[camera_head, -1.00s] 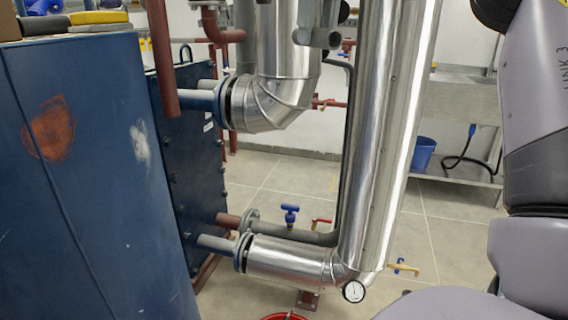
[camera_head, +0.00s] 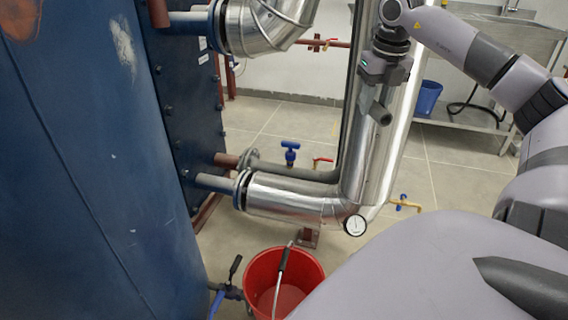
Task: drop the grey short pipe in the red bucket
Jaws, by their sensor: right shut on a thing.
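The grey short pipe (camera_head: 380,112) is in my right gripper (camera_head: 378,88), which is shut on it. The gripper points down, and the pipe shows below its jaws, in front of the shiny vertical pipe in the picture. The red bucket (camera_head: 314,266) stands on the floor at the bottom middle, below and left of the held pipe in the picture. Its handle with a black grip crosses its opening. My arm hides part of its lower right side. My left gripper is not in view.
A large blue tank (camera_head: 80,190) fills the left side. Shiny clad pipework (camera_head: 290,197) with a gauge (camera_head: 355,225) runs just behind the bucket. A blue-handled valve (camera_head: 290,150) and a yellow tap (camera_head: 405,204) stick out nearby. A blue bucket (camera_head: 428,98) stands at the back right.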

